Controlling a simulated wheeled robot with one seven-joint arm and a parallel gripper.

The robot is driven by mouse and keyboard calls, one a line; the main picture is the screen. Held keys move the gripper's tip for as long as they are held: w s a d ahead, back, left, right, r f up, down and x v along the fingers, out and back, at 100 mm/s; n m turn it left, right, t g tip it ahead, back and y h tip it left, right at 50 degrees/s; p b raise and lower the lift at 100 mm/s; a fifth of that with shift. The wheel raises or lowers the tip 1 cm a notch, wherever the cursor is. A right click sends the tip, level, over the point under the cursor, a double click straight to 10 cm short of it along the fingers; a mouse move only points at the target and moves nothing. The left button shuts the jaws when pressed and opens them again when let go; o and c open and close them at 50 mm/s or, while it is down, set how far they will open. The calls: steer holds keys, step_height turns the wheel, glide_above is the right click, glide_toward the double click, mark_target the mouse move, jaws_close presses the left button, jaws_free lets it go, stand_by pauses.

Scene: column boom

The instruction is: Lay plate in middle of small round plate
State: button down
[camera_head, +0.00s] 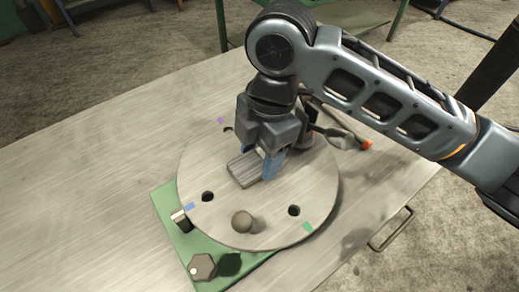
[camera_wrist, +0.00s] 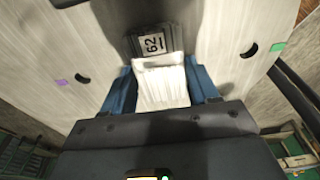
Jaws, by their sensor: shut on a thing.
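The small round plate (camera_head: 215,172) is a pale disc with dark holes and purple, blue and green marks at its rim. It fills much of the wrist view (camera_wrist: 225,35) too. The plate (camera_head: 243,170) is a small grey ribbed block over the disc's middle area; I cannot tell whether it touches the disc. My gripper (camera_head: 268,163) points down with its blue fingers shut on the plate. In the wrist view, the plate (camera_wrist: 160,84) sits between both blue fingers (camera_wrist: 163,88), its ribbed face brightly lit. A "62" label shows at its far end. The disc's centre is hidden beneath.
A round knob (camera_head: 242,222) stands on the disc's near part. A green base (camera_head: 168,206) with a hexagonal knob (camera_head: 203,266) lies under the disc. A tool with an orange tip (camera_head: 366,145) lies behind right. The table's left side (camera_head: 80,190) is clear.

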steer(key=shift+f, duration=0.1)
steer(key=shift+c, duration=1.4)
jaws_free()
step_height(320, 180, up, 12)
steer(key=w+d+b, duration=0.1)
steer(key=shift+d, duration=0.25)
